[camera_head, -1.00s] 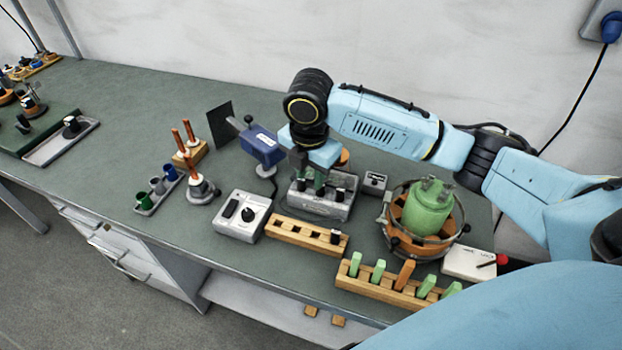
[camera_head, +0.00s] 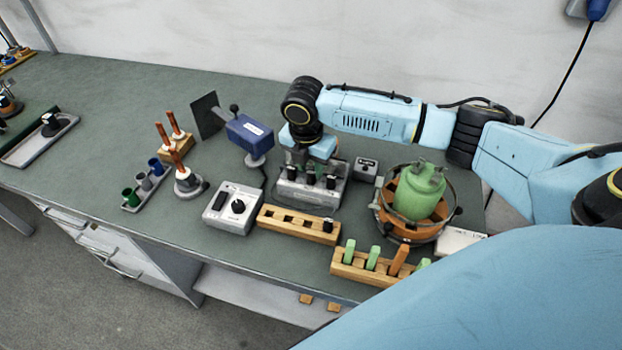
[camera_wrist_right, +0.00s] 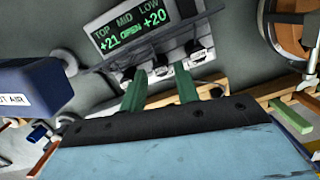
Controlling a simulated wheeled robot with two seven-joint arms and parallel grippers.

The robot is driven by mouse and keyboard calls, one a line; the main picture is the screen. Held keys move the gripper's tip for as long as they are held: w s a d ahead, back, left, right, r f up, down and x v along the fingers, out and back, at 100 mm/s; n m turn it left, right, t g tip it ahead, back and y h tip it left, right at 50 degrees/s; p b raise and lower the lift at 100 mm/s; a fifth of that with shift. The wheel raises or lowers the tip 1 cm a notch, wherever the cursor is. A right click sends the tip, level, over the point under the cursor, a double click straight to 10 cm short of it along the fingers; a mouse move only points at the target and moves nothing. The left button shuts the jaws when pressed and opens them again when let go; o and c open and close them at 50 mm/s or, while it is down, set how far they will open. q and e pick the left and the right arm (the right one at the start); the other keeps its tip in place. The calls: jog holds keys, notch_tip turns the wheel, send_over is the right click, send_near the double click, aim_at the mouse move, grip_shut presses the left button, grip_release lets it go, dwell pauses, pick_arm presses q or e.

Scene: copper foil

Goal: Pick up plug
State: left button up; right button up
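A grey device (camera_head: 288,195) stands mid-table with black plugs in a row along its top, including a middle plug (camera_head: 310,178) and a right plug (camera_head: 330,182). In the right wrist view, its display (camera_wrist_right: 150,30) reads +21, OPEN, +20 under TOP, MID, LOW. Another black plug (camera_head: 328,225) sits at the right end of a wooden rack (camera_head: 265,217). My right gripper (camera_wrist_right: 160,84) has its green fingers apart, with nothing seen held, close to the device's row of plugs. Whether they touch a plug is unclear. My left gripper is out of view.
A green vessel (camera_head: 416,192) in a ring stand is right of the device. A wooden rack with green pieces (camera_head: 357,268) is in front. A blue box (camera_head: 249,133) on a stand and a grey control box (camera_head: 232,210) are to the left.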

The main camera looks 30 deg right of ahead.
aim_at(311, 172)
jog(key=shift+d+f, duration=0.2)
jog(key=shift+f, duration=1.35)
jog(key=shift+c, duration=0.4)
grip_shut()
jog(key=shift+w+r, duration=0.1)
